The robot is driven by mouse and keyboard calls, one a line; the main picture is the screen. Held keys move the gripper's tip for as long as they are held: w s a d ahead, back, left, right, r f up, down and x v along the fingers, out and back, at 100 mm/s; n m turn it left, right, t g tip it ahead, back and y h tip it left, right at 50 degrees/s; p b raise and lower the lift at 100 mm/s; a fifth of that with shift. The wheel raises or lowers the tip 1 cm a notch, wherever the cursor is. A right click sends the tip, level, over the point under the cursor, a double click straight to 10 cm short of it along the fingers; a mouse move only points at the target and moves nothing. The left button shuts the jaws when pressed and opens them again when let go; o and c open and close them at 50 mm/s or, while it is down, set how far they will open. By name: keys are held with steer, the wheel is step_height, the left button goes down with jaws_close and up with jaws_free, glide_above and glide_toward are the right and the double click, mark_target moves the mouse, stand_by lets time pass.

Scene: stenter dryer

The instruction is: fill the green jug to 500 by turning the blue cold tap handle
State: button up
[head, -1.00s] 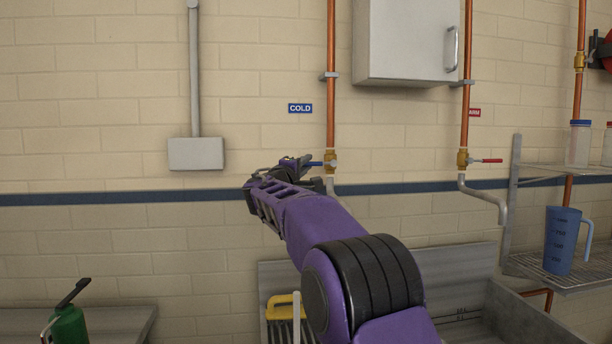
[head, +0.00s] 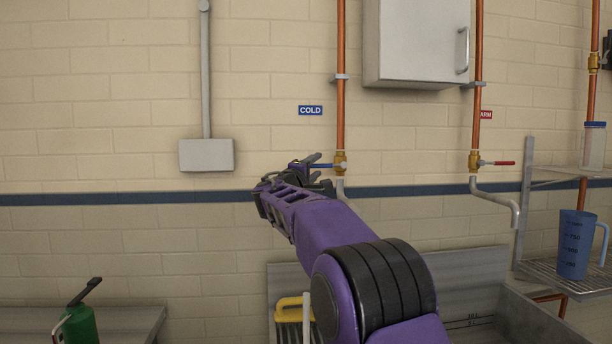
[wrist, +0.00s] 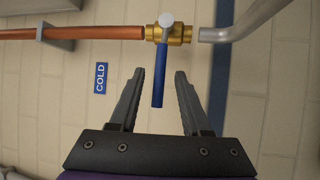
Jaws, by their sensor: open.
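The blue cold tap handle (wrist: 158,90) sticks out from a brass valve (wrist: 168,34) on the copper pipe under the COLD sign. My gripper (wrist: 160,74) is open, with one finger on each side of the handle and a gap to both. In the head view my gripper (head: 316,168) is at the handle (head: 328,165), partly covering it. The cold spout (wrist: 245,20) runs on from the valve; its end is hidden behind my arm in the head view. I see no green jug; my arm covers part of the sink.
A blue jug (head: 575,244) stands on the wire shelf at right. The red-handled warm tap (head: 490,163) is right of the cold one. A metal sink (head: 470,265) lies below.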

steer(key=b+v, duration=0.2)
steer(key=v, duration=1.5)
